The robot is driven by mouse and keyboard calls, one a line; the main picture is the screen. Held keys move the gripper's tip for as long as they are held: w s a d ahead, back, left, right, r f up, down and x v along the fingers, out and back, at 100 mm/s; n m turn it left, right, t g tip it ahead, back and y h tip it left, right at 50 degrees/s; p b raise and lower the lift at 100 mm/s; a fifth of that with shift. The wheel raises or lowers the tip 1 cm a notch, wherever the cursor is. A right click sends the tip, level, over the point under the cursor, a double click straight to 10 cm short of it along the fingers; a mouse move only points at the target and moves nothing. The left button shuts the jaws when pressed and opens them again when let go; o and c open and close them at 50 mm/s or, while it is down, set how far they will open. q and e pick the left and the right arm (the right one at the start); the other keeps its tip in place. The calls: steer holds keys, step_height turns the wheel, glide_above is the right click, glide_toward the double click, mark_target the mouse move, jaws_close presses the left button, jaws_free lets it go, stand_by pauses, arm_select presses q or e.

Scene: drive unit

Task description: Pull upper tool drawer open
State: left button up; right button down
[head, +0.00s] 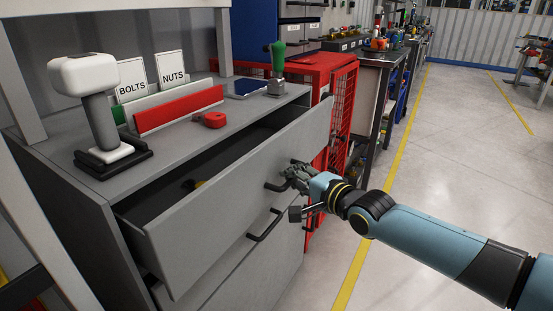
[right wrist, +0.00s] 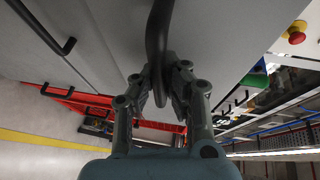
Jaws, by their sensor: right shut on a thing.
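The upper tool drawer (head: 230,197) in the grey cabinet stands partly open, its front pulled out from the cabinet body. Its dark interior shows behind the front, with a small yellow item (head: 198,184) inside. My right gripper (head: 291,178) is shut on the drawer's dark bar handle (head: 272,187), near its right end. In the right wrist view the handle (right wrist: 157,38) runs down between the two fingers (right wrist: 162,78). The fingers hide part of the handle. My left gripper is not in view.
A lower drawer handle (head: 265,226) sits just below. On the cabinet top (head: 185,139) are a white-headed tool on a stand (head: 98,105), a red bin (head: 180,108), a red tape measure (head: 209,119) and a green-handled tool (head: 277,70). A red cage (head: 341,105) stands behind; the floor at right is clear.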

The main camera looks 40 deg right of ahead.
steer(key=s+d+p, duration=0.2)
steer(key=s+d, duration=0.1)
steer(key=s, duration=0.5)
steer(key=s+d+p, duration=0.2)
steer(key=s+d, duration=0.2)
steer(key=s, duration=0.5)
steer(key=shift+f+p, duration=0.25)
steer(key=shift+p, duration=0.05)
steer(key=c, duration=1.6)
jaws_free()
steer(key=shift+w+r, duration=0.1)
steer(key=s+r, duration=0.2)
steer(key=s, duration=0.9)
steer(key=shift+s, duration=0.4)
steer(key=shift+w+a+r, duration=0.1)
steer(key=shift+r, duration=0.05)
